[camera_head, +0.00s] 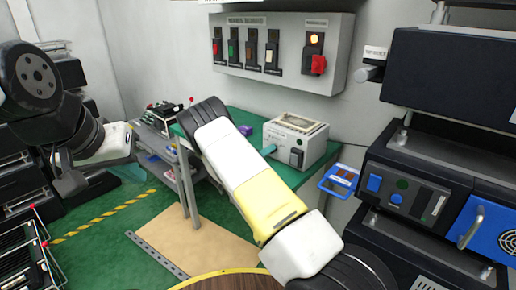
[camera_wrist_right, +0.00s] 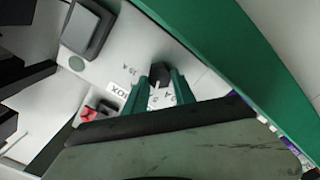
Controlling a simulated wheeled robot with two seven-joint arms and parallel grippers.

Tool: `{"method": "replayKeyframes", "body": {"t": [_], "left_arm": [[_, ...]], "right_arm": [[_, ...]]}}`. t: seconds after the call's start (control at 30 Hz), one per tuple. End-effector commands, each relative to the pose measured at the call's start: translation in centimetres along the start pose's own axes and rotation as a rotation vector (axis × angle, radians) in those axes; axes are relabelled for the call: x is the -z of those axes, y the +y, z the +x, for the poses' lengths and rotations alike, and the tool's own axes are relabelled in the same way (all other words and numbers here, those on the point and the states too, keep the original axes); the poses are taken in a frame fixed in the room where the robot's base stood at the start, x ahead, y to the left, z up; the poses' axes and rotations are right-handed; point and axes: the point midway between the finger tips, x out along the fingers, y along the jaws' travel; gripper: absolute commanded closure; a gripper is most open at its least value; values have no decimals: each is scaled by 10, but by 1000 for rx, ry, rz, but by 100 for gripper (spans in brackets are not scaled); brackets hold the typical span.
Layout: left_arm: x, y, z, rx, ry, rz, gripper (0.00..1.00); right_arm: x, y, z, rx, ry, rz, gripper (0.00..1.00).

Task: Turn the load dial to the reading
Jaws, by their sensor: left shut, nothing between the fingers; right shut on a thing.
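The load dial (camera_wrist_right: 159,74) is a small black knob with a pale pointer line, on the light face of a meter box (camera_head: 308,132). Scale marks are printed around it. My right gripper (camera_wrist_right: 162,86) has its two green fingers on either side of the knob and is shut on it. In the head view, a teal fingertip (camera_head: 268,150) shows at the box's left side; my right arm hides the rest, and the knob is not visible there. My left gripper (camera_head: 68,180) is dark and hangs at the left, shut and empty, far from the box.
The box stands on a green table (camera_head: 245,118). A red part (camera_wrist_right: 90,113) and a dark block (camera_wrist_right: 87,30) are on its face near the knob. A blue handheld unit (camera_head: 339,180) is to its right. A switch panel (camera_head: 280,50) hangs behind; black equipment (camera_head: 420,185) fills the right.

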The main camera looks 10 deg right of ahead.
Motion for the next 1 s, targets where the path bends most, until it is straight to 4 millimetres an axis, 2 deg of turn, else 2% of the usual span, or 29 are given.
{"method": "replayKeyframes", "body": {"t": [0.6, 1.0], "left_arm": [[0, 0, 0, 0, 0, 0, 100], [0, 0, 0, 0, 0, 0, 100]], "right_arm": [[0, -2, -1, 2, 1, -534, 100], [0, -3, -1, 2, 2, -695, 100]]}}
